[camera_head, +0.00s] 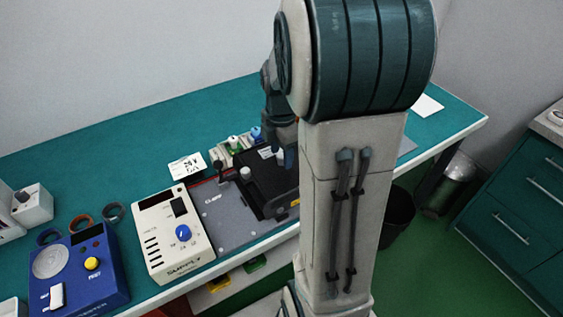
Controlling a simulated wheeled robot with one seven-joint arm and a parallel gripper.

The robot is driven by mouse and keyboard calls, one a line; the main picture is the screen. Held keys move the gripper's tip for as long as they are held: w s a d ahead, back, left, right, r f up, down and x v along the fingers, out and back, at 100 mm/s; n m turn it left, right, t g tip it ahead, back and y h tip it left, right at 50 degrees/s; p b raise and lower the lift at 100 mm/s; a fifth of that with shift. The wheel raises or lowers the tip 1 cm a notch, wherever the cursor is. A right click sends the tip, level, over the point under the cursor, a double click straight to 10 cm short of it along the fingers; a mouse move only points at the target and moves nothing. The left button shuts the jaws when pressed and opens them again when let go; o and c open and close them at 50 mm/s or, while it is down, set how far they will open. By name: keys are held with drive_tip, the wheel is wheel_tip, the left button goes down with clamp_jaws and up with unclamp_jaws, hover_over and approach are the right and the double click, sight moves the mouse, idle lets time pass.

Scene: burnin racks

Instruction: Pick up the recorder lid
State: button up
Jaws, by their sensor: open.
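A black, flat, box-like thing (262,183) lies on the bench at the middle, partly behind my arm. It may be the recorder with its lid, but I cannot tell the lid apart from the body. A small white knob-like piece (245,173) shows at its left edge. My gripper (283,158) is over the far right part of the black thing, mostly hidden by my own arm. It is open. I cannot see whether its fingers touch anything.
A grey plate (222,217) lies left of the black thing, beside a white supply unit (157,240) with a blue knob. A blue tester (110,287) stands farther left. Small coloured items (234,143) sit behind. The teal bench (100,165) is clear at the back left.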

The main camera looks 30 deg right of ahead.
clamp_jaws()
drive_tip(key=shift+r, duration=0.1)
